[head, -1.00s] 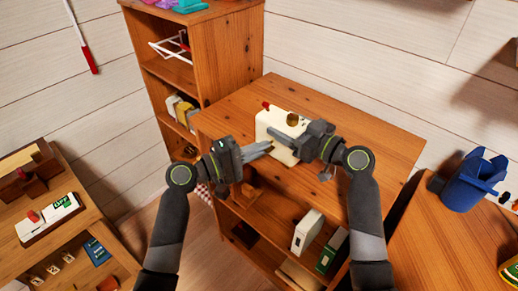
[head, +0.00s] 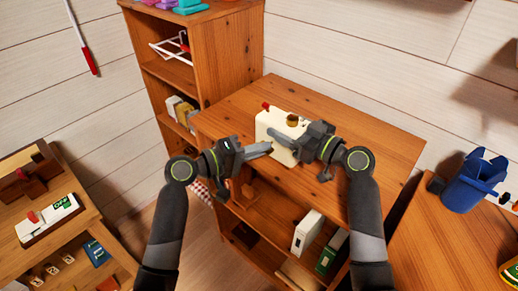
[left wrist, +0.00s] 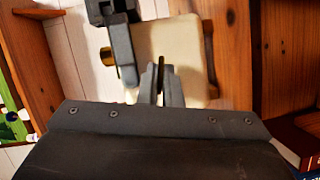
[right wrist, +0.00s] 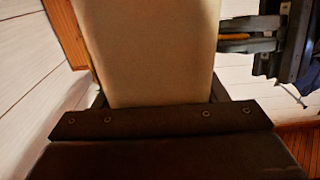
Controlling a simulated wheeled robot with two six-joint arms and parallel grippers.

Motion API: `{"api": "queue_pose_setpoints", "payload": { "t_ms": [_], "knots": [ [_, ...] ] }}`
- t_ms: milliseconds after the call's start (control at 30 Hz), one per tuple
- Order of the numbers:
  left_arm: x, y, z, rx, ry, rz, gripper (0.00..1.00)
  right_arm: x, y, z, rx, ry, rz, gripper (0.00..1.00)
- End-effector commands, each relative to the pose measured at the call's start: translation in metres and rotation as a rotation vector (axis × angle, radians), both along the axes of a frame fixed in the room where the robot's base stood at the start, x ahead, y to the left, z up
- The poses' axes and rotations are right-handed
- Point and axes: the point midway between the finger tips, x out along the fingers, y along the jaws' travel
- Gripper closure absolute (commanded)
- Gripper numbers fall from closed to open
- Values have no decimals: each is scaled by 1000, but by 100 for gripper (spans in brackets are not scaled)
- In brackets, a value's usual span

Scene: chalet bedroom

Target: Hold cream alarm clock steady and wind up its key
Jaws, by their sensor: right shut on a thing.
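The cream alarm clock (head: 269,122) stands on the wooden cabinet top, with a red part and a brass knob on its upper side. It also shows in the left wrist view (left wrist: 170,48) and fills the middle of the right wrist view (right wrist: 150,50). My right gripper (head: 282,139) is shut on the clock's body. My left gripper (head: 270,147) points at the clock's near face; its fingers (left wrist: 160,92) are slightly apart. A thin dark brownish piece, seemingly the key (left wrist: 161,68), shows between their tips. I cannot tell whether they touch it.
The cabinet top (head: 370,140) is clear to the right of the clock. A taller wooden shelf (head: 225,50) stands behind left. White and green boxes (head: 307,232) sit on the shelf below. A blue container (head: 470,185) stands on the right-hand table.

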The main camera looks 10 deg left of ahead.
Motion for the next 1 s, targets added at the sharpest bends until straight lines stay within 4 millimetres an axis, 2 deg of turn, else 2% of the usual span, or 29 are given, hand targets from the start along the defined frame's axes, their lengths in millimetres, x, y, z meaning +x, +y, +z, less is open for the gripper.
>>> {"api": "queue_pose_setpoints", "payload": {
  "t_ms": [67,100,233,267,633,1000],
  "knots": [
    [0,0,-2,2,4,-1,100,0,-1,0,0,0,-2,71],
    [0,0,-2,2,4,-1,91,0,-1,0,0,0,-2,71],
    [0,0,-1,1,3,0,74,0,0,0,-1,1,-2,71],
    [0,0,-1,1,3,0,73,0,0,0,-1,1,-2,71],
    [-4,7,0,0,1,1,73,0,0,0,-1,0,-1,71],
    [-41,64,5,6,2,1,73,0,0,0,-1,1,-1,71]
  ]
}}
